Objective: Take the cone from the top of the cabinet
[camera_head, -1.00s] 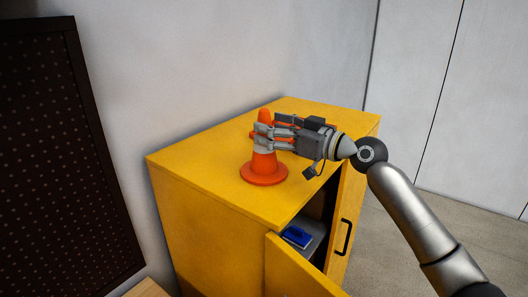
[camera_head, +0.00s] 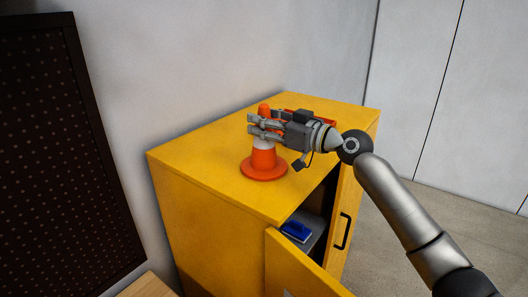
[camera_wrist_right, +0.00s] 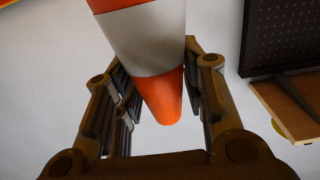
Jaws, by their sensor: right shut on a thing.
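The orange cone (camera_head: 264,166) with a white band is upright at the top of the yellow cabinet (camera_head: 205,160). I cannot tell whether its base touches the surface or is slightly above it. My right gripper (camera_head: 256,126) comes in from the right and is shut on the cone's upper part, above most of the white band. In the right wrist view the cone (camera_wrist_right: 150,45) lies between the fingers, its orange tip pointing down the picture. The fingers hide part of the cone in the head view. My left gripper is not in view.
A red-orange item (camera_head: 326,121) lies behind the gripper on the cabinet top, mostly hidden. The cabinet door (camera_head: 300,275) is open, with a blue object (camera_head: 297,232) on the shelf inside. A dark perforated board (camera_head: 60,160) stands at the left. The left of the top is clear.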

